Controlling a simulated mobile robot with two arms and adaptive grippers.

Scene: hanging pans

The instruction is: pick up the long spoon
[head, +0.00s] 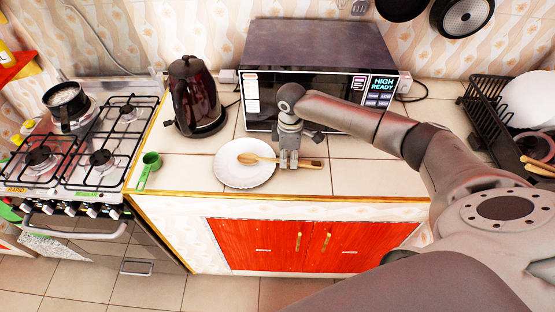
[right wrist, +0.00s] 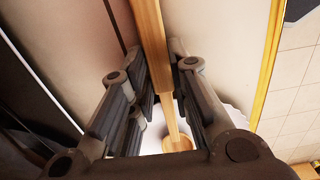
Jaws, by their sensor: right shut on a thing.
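The long wooden spoon (head: 266,160) lies crosswise, with its bowl over the white plate (head: 232,178) and its handle reaching right past the plate's rim. My right gripper (head: 288,162) points down over the counter and is shut on the spoon's handle, just right of the plate. In the right wrist view the handle (right wrist: 150,45) runs between the two fingers (right wrist: 158,80), and the round bowl end shows low in the picture. I cannot tell whether the spoon touches the plate. My left gripper is not in view.
A microwave (head: 318,70) stands close behind my right gripper. A dark kettle (head: 193,97) and a green measuring cup (head: 150,160) are to the left, beside the gas stove (head: 80,145). A black dish rack (head: 490,115) stands at the right. The counter's front edge is near the plate.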

